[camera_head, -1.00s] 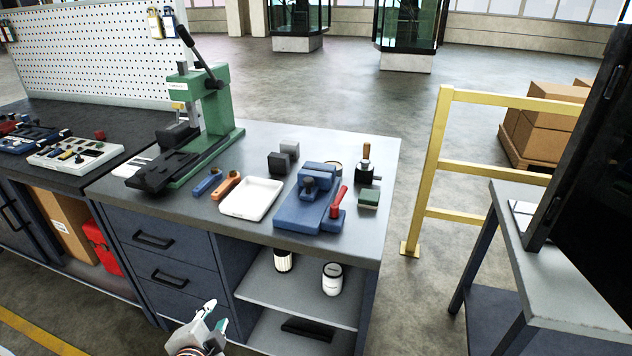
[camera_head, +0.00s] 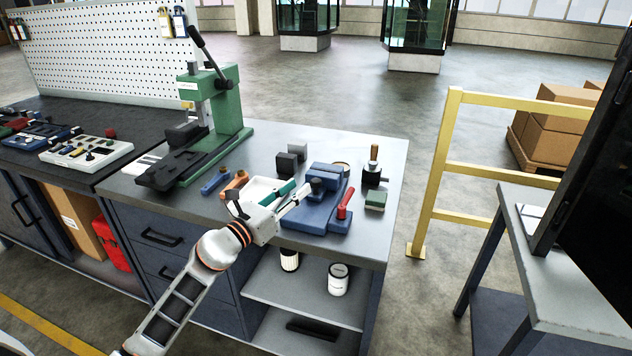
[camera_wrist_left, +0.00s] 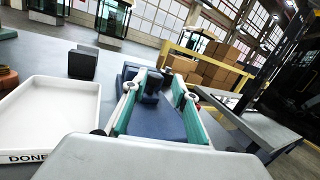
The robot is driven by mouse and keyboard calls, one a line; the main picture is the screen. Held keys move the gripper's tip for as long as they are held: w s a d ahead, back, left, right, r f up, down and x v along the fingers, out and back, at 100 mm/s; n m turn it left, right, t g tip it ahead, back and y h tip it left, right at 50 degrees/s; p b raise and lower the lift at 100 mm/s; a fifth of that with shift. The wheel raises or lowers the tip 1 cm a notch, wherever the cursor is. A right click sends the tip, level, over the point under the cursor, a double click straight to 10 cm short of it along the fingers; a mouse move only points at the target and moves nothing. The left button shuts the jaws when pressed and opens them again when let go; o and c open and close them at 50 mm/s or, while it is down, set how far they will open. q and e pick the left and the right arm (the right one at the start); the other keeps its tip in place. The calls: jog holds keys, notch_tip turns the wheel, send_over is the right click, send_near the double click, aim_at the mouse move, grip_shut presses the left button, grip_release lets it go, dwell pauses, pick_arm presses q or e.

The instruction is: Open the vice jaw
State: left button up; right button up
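The blue vice (camera_head: 325,215) sits on the grey bench top near its front right corner, with a red handle (camera_head: 344,203) on its right side. It also shows in the wrist view (camera_wrist_left: 158,119), between and beyond my fingers. My left gripper (camera_head: 298,188) is at the left side of the vice, over the edge of the white tray. In the wrist view the left gripper (camera_wrist_left: 158,84) has its two teal-padded fingers apart with nothing gripped between them. I cannot tell whether a fingertip touches the vice. My right gripper is not in view.
The white tray (camera_wrist_left: 48,112) lies left of the vice. Dark blocks (camera_head: 286,163) stand behind, and a green block (camera_head: 376,200) is at the right. A green press (camera_head: 225,105) stands further left. A yellow rail (camera_head: 432,180) is beyond the bench's right end.

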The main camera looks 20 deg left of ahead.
aim_at(312, 183)
pick_arm(q)
jog(key=shift+w+f+m+g, duration=0.7)
jog(key=shift+f+m, duration=0.1)
jog(key=shift+m, duration=0.1)
jog(key=shift+w+d+f, duration=0.1)
jog(key=shift+w, duration=0.15)
jog(key=b+x, duration=0.1)
jog(key=x, duration=0.6)
jog(key=shift+w+d, duration=0.1)
jog(key=shift+d, duration=0.05)
grip_shut()
